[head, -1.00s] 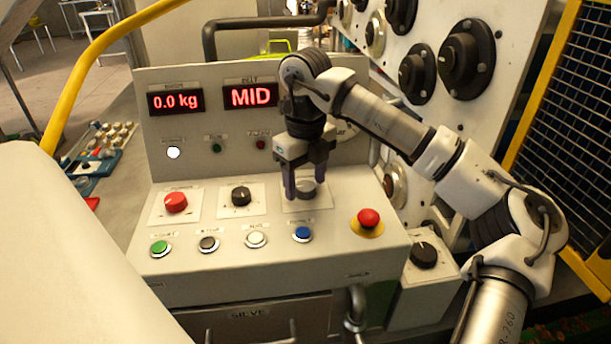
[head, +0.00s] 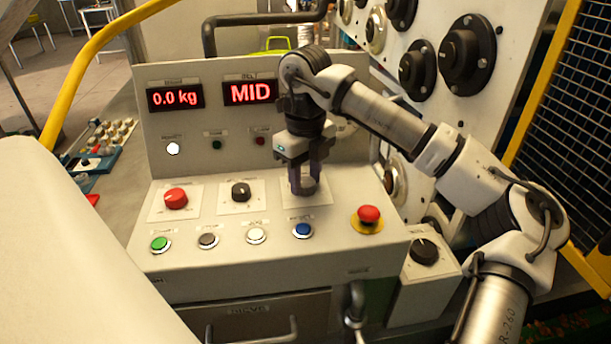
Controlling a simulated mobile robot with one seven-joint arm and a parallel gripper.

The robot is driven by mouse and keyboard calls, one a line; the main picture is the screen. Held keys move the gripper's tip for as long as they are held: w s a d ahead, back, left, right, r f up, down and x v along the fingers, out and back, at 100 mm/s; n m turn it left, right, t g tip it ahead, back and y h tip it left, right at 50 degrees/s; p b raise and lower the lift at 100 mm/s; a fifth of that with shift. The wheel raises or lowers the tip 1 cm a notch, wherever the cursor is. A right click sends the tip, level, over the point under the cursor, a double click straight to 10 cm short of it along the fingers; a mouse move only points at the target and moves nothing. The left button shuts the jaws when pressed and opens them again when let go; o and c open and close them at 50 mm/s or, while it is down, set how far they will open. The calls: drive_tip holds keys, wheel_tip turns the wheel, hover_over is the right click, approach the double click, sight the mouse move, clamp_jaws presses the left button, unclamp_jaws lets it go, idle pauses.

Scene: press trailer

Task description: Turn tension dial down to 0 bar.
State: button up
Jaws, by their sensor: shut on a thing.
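The third dial (head: 306,190), a dark knob on a pale square plate on the console, is in my gripper; I take it to be the tension dial, though its label is hidden. My gripper (head: 304,180) points straight down from above, its fingers shut around the knob's sides. The knob's pointer cannot be made out. A round pale gauge (head: 346,128) on the upright panel is mostly hidden behind my arm, so its reading does not show.
Left of the held dial are a black knob (head: 241,191) and a red knob (head: 176,198). Several push buttons, including a blue one (head: 302,230), line the front. A red mushroom button (head: 369,214) is at right. The belt display (head: 250,92) reads MID; the other (head: 175,96) reads 0.0 kg.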

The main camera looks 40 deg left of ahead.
drive_tip(key=n+b, duration=0.1)
drive_tip(key=n, duration=0.2)
drive_tip(key=shift+n, duration=0.4)
drive_tip(key=n, duration=0.3)
drive_tip(key=shift+n, duration=0.3)
drive_tip(key=n, duration=0.7)
drive_tip(key=shift+r, duration=0.1)
drive_tip(key=n, duration=0.5)
drive_tip(key=shift+n, duration=0.3)
drive_tip(key=shift+n+p, duration=0.35)
drive_tip(key=shift+n, duration=2.25)
drive_tip(key=o, duration=1)
